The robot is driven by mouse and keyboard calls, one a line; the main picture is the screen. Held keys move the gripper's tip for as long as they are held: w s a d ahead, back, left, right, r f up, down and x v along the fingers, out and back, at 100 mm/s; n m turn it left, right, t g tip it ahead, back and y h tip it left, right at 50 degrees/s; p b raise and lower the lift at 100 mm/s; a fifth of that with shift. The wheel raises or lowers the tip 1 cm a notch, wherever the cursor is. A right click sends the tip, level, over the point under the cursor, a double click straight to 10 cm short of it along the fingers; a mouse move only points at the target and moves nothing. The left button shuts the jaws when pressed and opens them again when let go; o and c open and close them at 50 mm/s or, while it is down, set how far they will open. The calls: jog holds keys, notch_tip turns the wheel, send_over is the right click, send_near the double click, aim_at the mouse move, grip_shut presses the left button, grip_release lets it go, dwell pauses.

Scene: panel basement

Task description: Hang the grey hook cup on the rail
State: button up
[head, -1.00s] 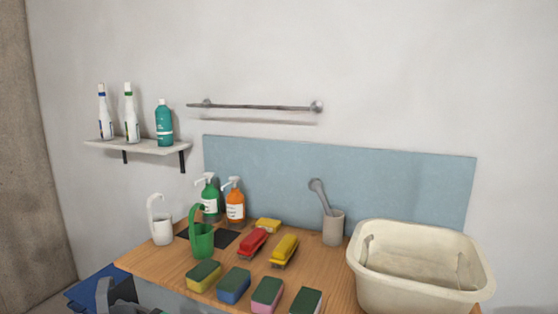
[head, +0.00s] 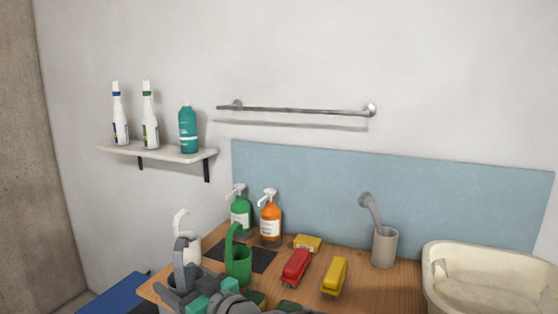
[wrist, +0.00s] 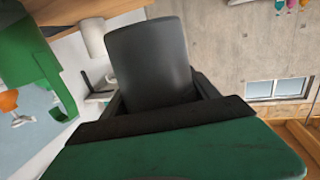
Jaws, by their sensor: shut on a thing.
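The rail (head: 300,110) is a grey metal bar on the wall, empty. My gripper (head: 192,288) is low at the left front of the counter, well below the rail. It is shut on the grey hook cup (head: 181,254), whose upright part stands above the fingers. In the wrist view the dark grey cup body (wrist: 150,62) sits between the fingers of my gripper (wrist: 160,95). A green hook cup (head: 239,266) and a white hook cup (head: 192,246) stand on the counter close by. The green one also shows at the left of the wrist view (wrist: 25,60).
A shelf (head: 165,155) with several bottles is left of the rail. Soap bottles (head: 270,220), brushes (head: 334,278), a grey holder (head: 385,250) and a cream basin (head: 480,280) stand on the wooden counter (head: 375,288). The wall around the rail is clear.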

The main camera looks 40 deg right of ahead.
jog(key=s+d+r+m+h+p, duration=0.1)
jog(key=d+r+m+h+p, duration=0.45)
jog(key=d+r, duration=2.25)
jog(key=w+d+f+h+p, duration=0.1)
jog(key=w+d+f+p, duration=0.1)
jog(key=d, duration=0.5)
jog(key=w+d+f+h+p, duration=0.2)
jog(key=w+d+p, duration=0.3)
jog(key=d+p, duration=0.2)
jog(key=shift+w+d+f+p, duration=0.15)
jog(key=shift+d+f+p, duration=0.2)
jog(key=shift+d, duration=0.45)
jog(key=o, duration=1.5)
jog(key=shift+c, duration=0.2)
